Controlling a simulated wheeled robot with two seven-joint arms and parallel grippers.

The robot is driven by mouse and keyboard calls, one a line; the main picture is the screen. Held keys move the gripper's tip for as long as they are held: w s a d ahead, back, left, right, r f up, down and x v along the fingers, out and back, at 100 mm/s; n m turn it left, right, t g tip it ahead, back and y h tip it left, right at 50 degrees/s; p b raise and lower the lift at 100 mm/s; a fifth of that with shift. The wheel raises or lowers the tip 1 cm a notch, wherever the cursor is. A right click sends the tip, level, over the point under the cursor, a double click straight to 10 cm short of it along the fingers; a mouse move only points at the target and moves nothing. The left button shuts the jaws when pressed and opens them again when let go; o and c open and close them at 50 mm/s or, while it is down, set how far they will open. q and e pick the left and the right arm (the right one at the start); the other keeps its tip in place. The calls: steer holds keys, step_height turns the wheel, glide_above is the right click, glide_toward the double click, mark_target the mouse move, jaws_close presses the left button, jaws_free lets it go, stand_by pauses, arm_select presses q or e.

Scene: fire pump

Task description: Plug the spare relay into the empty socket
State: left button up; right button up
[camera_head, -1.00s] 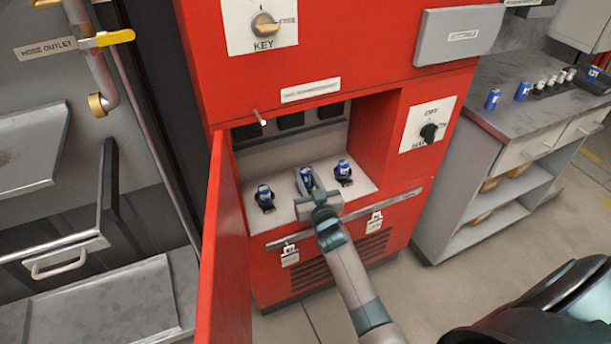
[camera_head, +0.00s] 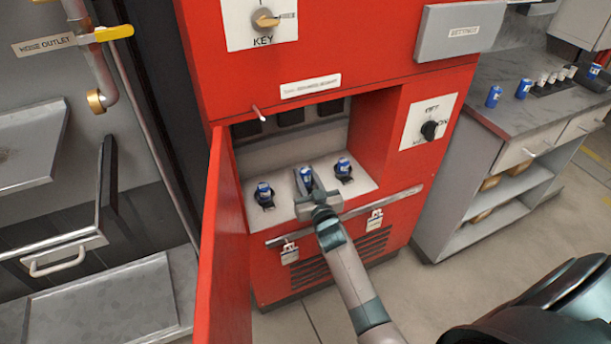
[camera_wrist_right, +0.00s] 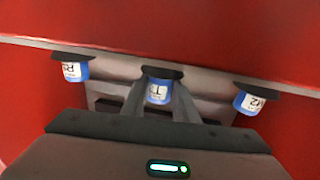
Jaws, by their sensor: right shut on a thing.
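My right gripper (camera_head: 307,187) reaches into the open lower bay of the red cabinet and is shut on a blue relay with a white label (camera_head: 306,174). The relay stands upright at the middle place of the grey shelf, between two other blue relays, a left one (camera_head: 264,192) and a right one (camera_head: 343,166), each in a black socket. In the right wrist view the held relay (camera_wrist_right: 158,92) sits between my fingers (camera_wrist_right: 158,100). Its base and the middle socket are mostly hidden, so I cannot tell if it is fully seated. My left gripper is not in view.
The red cabinet door (camera_head: 226,240) stands open at the left of the bay. The bay's right wall and top edge are close to the arm.

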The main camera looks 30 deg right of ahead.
stand_by(0.4)
steer(key=o, duration=1.1)
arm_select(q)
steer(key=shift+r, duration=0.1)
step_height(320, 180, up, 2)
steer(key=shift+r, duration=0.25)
arm_select(e)
steer(key=s+a, duration=0.1)
steer(key=s, duration=0.4)
steer(key=s+a, duration=0.1)
steer(key=s, duration=0.5)
steer(key=s+a, duration=0.1)
steer(key=s, duration=0.5)
